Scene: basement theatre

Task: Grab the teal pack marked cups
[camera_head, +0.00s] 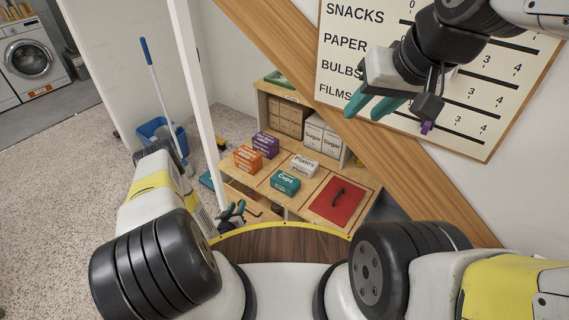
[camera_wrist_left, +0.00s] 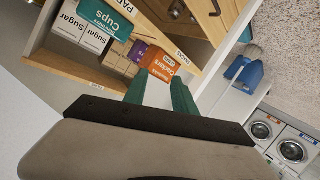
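The teal pack marked Cups (camera_head: 285,182) sits on the wooden counter of the shelf unit, in front of the Plates pack and left of the red panel. It also shows at the top left of the left wrist view (camera_wrist_left: 106,17). My left gripper (camera_head: 232,210) is low at the unit's front edge, left of the teal pack and apart from it. Its green fingers (camera_wrist_left: 160,94) are spread, with nothing held between them. My right gripper (camera_head: 375,107) is raised in front of the wall board, with its fingers apart and empty.
On the counter are an orange pack (camera_head: 248,158), a purple pack (camera_head: 265,144), a white Plates pack (camera_head: 303,166) and a red panel with a handle (camera_head: 336,201). Sugar packs (camera_head: 321,138) stand behind. A white post (camera_head: 199,95) rises to the left.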

